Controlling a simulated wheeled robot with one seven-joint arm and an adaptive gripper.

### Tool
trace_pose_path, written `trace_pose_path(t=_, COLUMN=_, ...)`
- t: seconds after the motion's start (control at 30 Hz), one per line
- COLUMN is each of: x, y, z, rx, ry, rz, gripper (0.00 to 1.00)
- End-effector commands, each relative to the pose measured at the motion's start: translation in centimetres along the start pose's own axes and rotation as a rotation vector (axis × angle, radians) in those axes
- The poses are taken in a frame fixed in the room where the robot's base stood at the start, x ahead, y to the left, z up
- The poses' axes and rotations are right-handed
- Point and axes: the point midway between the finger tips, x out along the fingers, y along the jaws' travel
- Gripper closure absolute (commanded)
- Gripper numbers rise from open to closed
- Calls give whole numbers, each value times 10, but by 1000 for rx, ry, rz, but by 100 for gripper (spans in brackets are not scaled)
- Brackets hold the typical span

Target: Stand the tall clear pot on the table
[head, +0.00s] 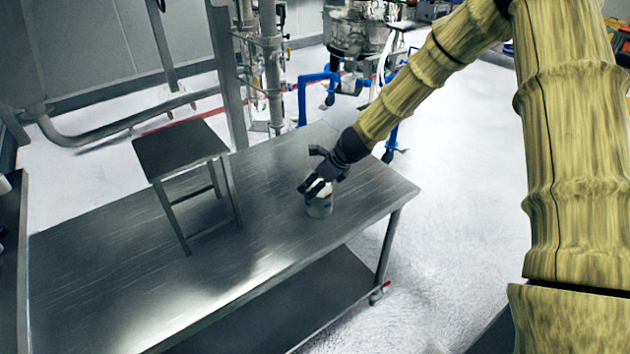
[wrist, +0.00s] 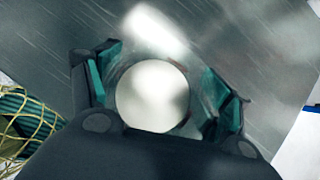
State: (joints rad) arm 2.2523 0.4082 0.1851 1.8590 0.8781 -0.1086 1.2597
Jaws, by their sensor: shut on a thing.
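The clear pot (head: 319,206) is upright at the right part of the steel table (head: 190,262), with pale contents or a pale lid. Its base appears to be at the table top; I cannot tell if it touches. My gripper (head: 318,187) comes down over it from the upper right, and its fingers hide the pot's upper part. In the wrist view, the pot's round white top (wrist: 152,96) lies between the two teal-padded fingers of my gripper (wrist: 160,92), which are shut on it.
A small steel stool-like stand (head: 180,150) stands on the table to the left of the pot. Blue-framed equipment (head: 318,90) and pipes are behind the table.

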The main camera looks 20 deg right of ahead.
Motion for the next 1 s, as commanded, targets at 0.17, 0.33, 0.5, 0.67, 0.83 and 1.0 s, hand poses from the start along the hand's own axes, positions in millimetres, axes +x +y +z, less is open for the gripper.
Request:
trace_pose_path(t=0.17, x=2, y=0, z=-1, rx=-1, ry=-1, rz=0, gripper=76)
trace_pose_path(t=0.33, x=2, y=0, z=-1, rx=-1, ry=-1, rz=0, gripper=76)
trace_pose_path(t=0.5, x=3, y=0, z=-2, rx=-1, ry=0, rz=0, gripper=0)
trace_pose_path(t=0.67, x=3, y=0, z=-2, rx=-1, ry=0, rz=0, gripper=0)
trace_pose_path(t=0.83, x=3, y=0, z=-2, rx=-1, ry=0, rz=0, gripper=0)
trace_pose_path(t=1.0, x=-1, y=0, z=-1, rx=-1, ry=0, rz=-1, gripper=0)
